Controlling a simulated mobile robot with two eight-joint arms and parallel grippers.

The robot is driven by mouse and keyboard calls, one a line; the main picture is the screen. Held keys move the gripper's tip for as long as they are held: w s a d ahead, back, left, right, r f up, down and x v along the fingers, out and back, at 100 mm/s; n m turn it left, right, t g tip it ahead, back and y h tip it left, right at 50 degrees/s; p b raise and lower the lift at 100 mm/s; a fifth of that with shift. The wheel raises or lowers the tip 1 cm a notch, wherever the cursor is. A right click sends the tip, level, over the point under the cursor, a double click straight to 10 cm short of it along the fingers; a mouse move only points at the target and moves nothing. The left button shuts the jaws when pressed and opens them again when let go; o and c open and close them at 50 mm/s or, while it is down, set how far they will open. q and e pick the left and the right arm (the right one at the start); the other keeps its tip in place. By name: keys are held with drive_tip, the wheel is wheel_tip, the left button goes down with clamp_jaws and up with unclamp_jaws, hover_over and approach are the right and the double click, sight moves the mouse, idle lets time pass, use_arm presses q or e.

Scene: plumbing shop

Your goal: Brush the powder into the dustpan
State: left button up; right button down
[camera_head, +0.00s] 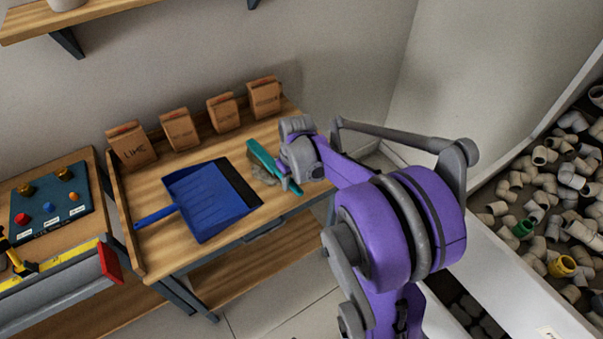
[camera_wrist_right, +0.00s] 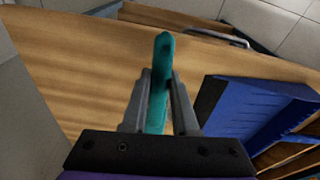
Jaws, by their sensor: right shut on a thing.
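The blue dustpan (camera_head: 205,205) lies on the wooden workbench, its handle to the left and its dark lip (camera_head: 240,183) on the right. It also shows at the right of the right wrist view (camera_wrist_right: 262,105). A small greyish patch of powder (camera_head: 262,174) lies between that lip and the teal brush (camera_head: 262,156). My right gripper (camera_head: 289,177) is shut on the brush, which also shows between its fingers in the right wrist view (camera_wrist_right: 160,70). The brush's underside is hidden, so I cannot tell whether it touches the bench. My left gripper is not in view.
Several brown paper bags (camera_head: 180,130) stand along the back of the workbench (camera_head: 150,185). A side table with a control panel (camera_head: 50,207) is at the left. A large bin of pipe fittings (camera_head: 560,190) is at the right. The bench front is clear.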

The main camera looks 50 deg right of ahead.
drive_tip(key=a, duration=0.6)
drive_tip(key=w+a, duration=0.1)
drive_tip(key=a, duration=0.4)
drive_tip(key=w+a, duration=0.1)
drive_tip(key=a, duration=0.5)
drive_tip(key=shift+w+a+r+p, duration=0.15)
drive_tip(key=shift+a+r+p, duration=0.15)
drive_tip(key=shift+a+p, duration=0.05)
use_arm(q)
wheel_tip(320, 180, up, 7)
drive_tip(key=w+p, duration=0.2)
drive_tip(key=p, duration=0.3)
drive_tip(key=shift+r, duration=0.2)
use_arm(e)
drive_tip(key=d+r, duration=0.6)
drive_tip(key=r, duration=0.3)
drive_tip(key=shift+s, duration=0.4)
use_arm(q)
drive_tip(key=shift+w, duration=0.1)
